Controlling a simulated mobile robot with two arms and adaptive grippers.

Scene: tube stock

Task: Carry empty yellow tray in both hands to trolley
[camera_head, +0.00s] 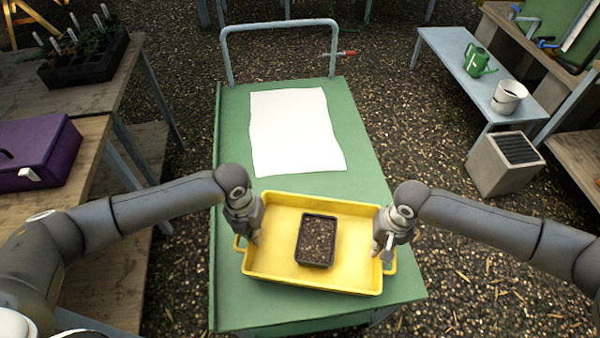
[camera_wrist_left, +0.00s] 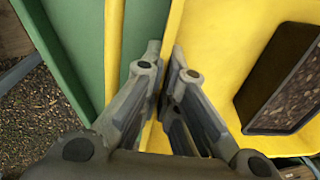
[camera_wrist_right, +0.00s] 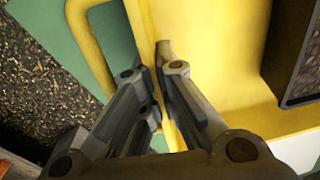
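The yellow tray (camera_head: 273,222) is over the near end of the green-topped trolley (camera_head: 358,145); I cannot tell whether it touches the top. The tray is not empty: a black pot of soil (camera_head: 317,240) sits in it. My left gripper (camera_head: 256,236) is shut on the tray's left wall, its fingers on either side of the rim in the left wrist view (camera_wrist_left: 167,62). My right gripper (camera_head: 379,246) is shut on the right wall, likewise in the right wrist view (camera_wrist_right: 163,62). Loop handles show at both ends.
A white sheet (camera_head: 295,130) lies on the trolley beyond the tray, below its push bar (camera_head: 278,25). Wooden benches stand left, with a purple box (camera_head: 35,150) and a dark plant crate (camera_head: 85,62). A grey crate (camera_head: 503,165) stands on the ground at right.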

